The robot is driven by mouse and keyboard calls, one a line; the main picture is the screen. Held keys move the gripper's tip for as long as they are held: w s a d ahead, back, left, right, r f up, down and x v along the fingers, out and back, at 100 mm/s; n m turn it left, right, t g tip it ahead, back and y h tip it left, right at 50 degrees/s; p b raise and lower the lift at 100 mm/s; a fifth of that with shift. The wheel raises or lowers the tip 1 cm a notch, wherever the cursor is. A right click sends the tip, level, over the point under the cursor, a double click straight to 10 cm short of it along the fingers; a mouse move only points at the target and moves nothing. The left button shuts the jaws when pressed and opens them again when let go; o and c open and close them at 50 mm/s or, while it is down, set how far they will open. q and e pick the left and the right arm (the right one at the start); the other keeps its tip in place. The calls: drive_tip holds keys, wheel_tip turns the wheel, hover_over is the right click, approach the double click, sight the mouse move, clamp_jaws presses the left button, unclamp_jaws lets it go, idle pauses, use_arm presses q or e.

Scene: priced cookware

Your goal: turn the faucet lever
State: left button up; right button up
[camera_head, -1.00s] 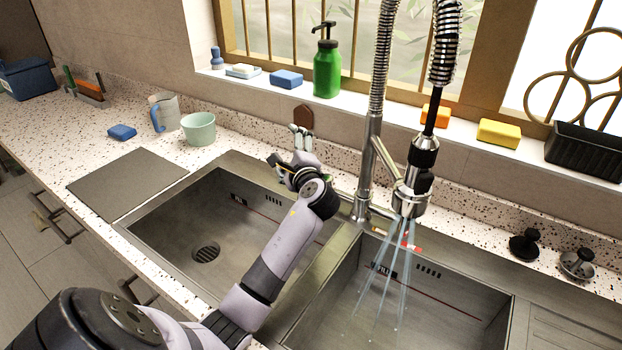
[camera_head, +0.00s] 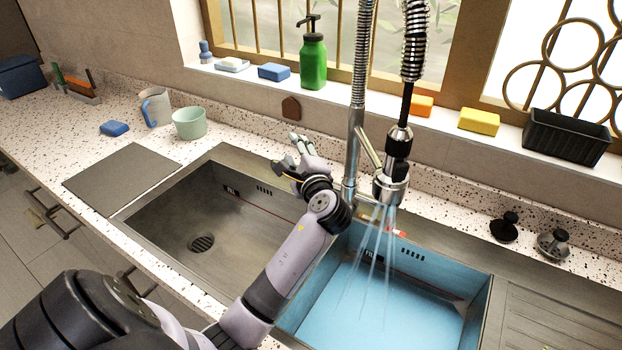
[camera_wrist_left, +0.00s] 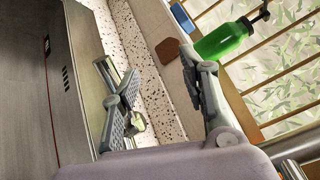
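The chrome faucet (camera_head: 353,150) has a tall spring hose and a black spray head (camera_head: 397,150). Water streams from the head into the right basin (camera_head: 375,310), which holds blue water. A lever is not clearly distinguishable near the faucet's base, partly hidden by my left wrist. My left gripper (camera_head: 302,150) is just left of the faucet, over the back rim of the sink. In the left wrist view the fingers of my left gripper (camera_wrist_left: 165,95) are spread and empty, and a piece of chrome pipe (camera_wrist_left: 300,143) shows at the lower right. My right gripper is out of view.
The left basin (camera_head: 190,205) is empty. A green soap bottle (camera_head: 313,62) and sponges stand on the windowsill. A pale green cup (camera_head: 189,123) and a mug (camera_head: 155,107) stand left. Black (camera_head: 505,227) and metal (camera_head: 553,244) stoppers sit right of the faucet.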

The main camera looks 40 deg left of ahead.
use_arm(q)
drive_tip(key=p+v, duration=0.2)
drive_tip(key=v, duration=0.8)
drive_tip(key=shift+s+f, duration=0.3)
drive_tip(key=shift+f, duration=0.45)
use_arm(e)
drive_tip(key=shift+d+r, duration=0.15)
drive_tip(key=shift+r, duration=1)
use_arm(q)
drive_tip(key=shift+p, duration=0.4)
drive_tip(key=shift+c, duration=0.2)
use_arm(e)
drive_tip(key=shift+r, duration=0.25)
